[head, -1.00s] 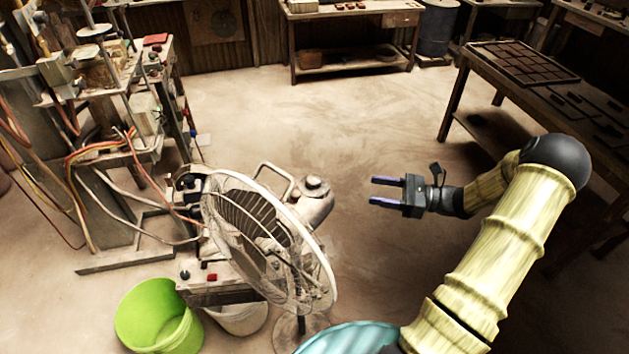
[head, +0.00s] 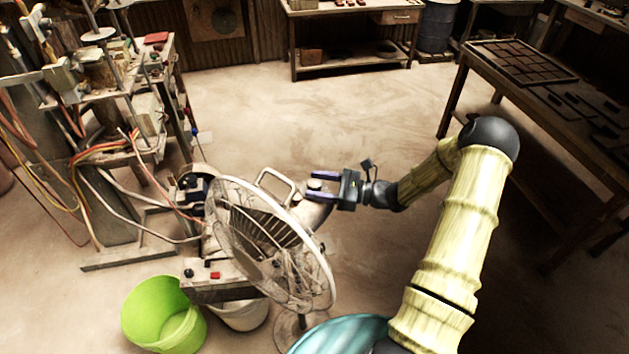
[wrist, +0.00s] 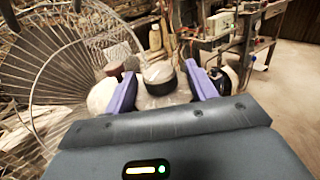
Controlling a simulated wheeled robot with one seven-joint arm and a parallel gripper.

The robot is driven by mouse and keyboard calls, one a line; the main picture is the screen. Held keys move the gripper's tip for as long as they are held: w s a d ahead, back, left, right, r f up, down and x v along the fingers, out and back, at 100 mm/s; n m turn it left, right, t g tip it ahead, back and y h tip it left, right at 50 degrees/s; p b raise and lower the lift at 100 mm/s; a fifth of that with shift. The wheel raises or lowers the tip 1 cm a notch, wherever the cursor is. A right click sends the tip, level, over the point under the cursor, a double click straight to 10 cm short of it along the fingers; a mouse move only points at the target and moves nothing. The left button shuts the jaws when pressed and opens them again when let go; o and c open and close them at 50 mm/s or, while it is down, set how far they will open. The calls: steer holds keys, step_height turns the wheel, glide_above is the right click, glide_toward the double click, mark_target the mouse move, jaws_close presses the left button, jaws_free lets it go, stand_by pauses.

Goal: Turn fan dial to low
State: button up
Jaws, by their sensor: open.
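The pedestal fan (head: 270,240) stands in the lower middle of the head view, its round wire cage turned to the lower right. Its dial (head: 315,184) is a small round knob on top of the motor housing behind the cage. My gripper (head: 317,187) is open, with its two purple fingers at the dial, one on each side. In the wrist view the dial (wrist: 159,74) shows as a silver cap with a dark side between the open fingers (wrist: 163,88). I cannot tell whether either finger touches it. No dial markings are legible.
The fan's carrying handle (head: 275,184) rises just left of the dial. A tile press with hoses (head: 110,130) stands at the left. A green bucket (head: 160,318) sits below it. A table with dark tiles (head: 520,65) is at the right. The floor behind the fan is clear.

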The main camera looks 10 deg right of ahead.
steer(key=shift+w+a, duration=0.3)
steer(key=shift+a, duration=0.3)
steer(key=c, duration=1)
steer(key=shift+o, duration=0.2)
steer(key=shift+n+g, duration=0.4)
steer(key=shift+g, duration=0.1)
steer(key=n+g+y+b, duration=0.1)
steer(key=n+g, duration=0.1)
steer(key=g, duration=0.1)
steer(key=n+g+b, duration=0.1)
steer(key=n+g, duration=0.1)
steer(key=g, duration=0.1)
steer(key=shift+f+y, duration=0.15)
steer(key=shift+y, duration=0.25)
steer(key=shift+n+g+h+b, duration=0.15)
steer(key=shift+n+g+b, duration=0.5)
steer(key=shift+n+g, duration=0.7)
steer(key=shift+n+g+h+b, duration=0.15)
steer(key=shift+n+g+b, duration=0.55)
steer(key=shift+g, duration=1.15)
